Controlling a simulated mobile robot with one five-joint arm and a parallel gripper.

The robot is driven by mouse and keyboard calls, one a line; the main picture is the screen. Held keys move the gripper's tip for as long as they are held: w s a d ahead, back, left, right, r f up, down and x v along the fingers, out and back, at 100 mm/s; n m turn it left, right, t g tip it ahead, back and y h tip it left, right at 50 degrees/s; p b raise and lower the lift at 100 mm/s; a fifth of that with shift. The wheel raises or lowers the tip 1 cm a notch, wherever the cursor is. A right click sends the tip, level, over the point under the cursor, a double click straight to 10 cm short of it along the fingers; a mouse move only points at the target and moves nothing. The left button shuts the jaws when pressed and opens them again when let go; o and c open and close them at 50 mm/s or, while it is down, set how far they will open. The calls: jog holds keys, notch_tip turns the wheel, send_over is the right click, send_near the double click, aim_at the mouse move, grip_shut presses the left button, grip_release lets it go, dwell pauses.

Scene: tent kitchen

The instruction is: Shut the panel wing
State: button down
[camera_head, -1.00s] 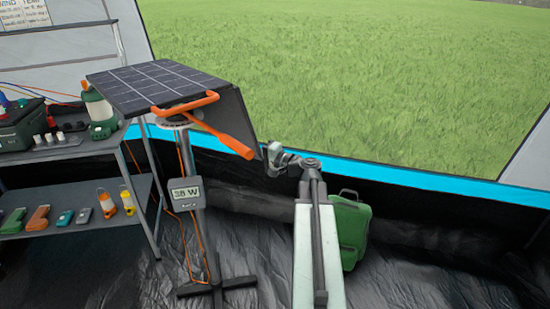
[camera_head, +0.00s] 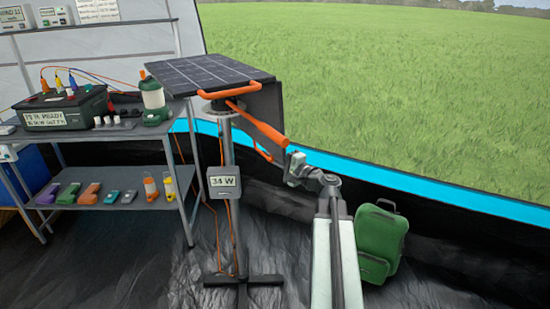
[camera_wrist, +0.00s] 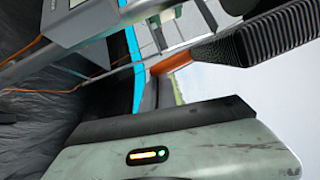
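The solar panel (camera_head: 205,72) lies nearly flat on top of a stand, an orange frame handle (camera_head: 230,92) along its near edge. Its dark wing (camera_head: 268,103) hangs steeply down at the right side. An orange lever (camera_head: 258,128) slants down to the right in front of the wing. My gripper (camera_head: 297,166) is just below the lever's lower end; I cannot tell whether they touch. In the wrist view, a ribbed finger (camera_wrist: 270,38) stands apart from the pale gripper body, and the gripper looks open. An orange part (camera_wrist: 172,63) shows behind the finger, partly hidden.
The stand carries a meter (camera_head: 224,183) reading 34 W and has a cross-shaped foot (camera_head: 243,279). A shelf unit (camera_head: 120,199) with a battery box (camera_head: 62,110), lanterns and small devices is at left. A green case (camera_head: 380,240) stands right of my arm.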

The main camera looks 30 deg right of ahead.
jog(key=shift+w+a, duration=0.1)
jog(key=shift+a, duration=0.35)
jog(key=shift+d, duration=0.25)
jog(key=s+d, duration=0.6)
jog(key=s, duration=0.4)
jog(key=shift+d+f+b, duration=0.2)
jog(key=shift+f+b, duration=0.15)
